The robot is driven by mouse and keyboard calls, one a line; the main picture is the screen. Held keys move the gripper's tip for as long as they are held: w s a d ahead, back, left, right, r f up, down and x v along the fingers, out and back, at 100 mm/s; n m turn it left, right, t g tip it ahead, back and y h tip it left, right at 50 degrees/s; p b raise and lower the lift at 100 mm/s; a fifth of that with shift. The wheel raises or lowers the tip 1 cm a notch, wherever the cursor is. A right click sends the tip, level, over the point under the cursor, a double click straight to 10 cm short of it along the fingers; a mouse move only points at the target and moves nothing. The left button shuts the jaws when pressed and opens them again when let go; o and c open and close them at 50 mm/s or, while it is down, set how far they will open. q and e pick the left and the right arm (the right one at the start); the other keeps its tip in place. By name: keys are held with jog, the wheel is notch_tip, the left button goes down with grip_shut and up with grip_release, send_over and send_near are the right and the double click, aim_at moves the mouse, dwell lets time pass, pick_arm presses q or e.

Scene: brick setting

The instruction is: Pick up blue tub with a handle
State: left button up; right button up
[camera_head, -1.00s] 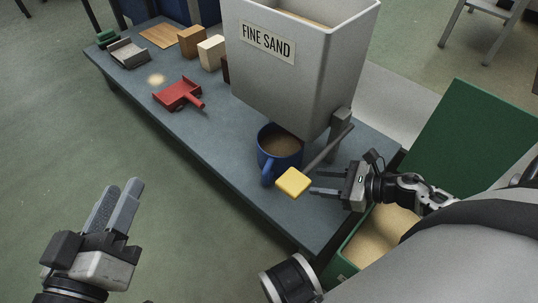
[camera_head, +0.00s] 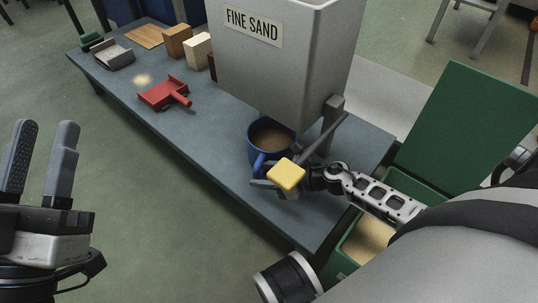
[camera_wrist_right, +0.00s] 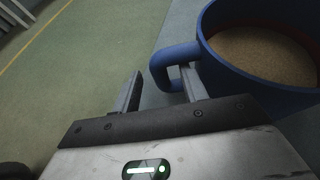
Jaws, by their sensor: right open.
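The blue tub (camera_head: 254,141) stands upright on the grey table under the hopper, with brown sand inside. Its handle (camera_head: 260,161) points toward the table's near edge. My right gripper (camera_head: 262,186) is at the handle, partly hidden by the yellow block (camera_head: 286,173) of the hopper's lever. In the right wrist view, the open fingers (camera_wrist_right: 162,88) stand on either side of the tub's handle (camera_wrist_right: 174,60); the right finger overlaps the handle loop. Contact cannot be told. My left gripper (camera_head: 50,128) is open and empty over the floor at the left.
The hopper (camera_head: 285,75) labelled FINE SAND rises above the tub. A red scoop (camera_head: 163,95), a grey tray (camera_head: 114,55) and blocks (camera_head: 177,41) lie further along the table. A green bin (camera_head: 340,263) with sand stands at the right. The table's near edge is clear.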

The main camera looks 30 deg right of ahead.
jog(key=shift+w+a+f, duration=0.1)
jog(key=shift+w+a, duration=0.1)
jog(key=shift+w, duration=0.05)
grip_shut()
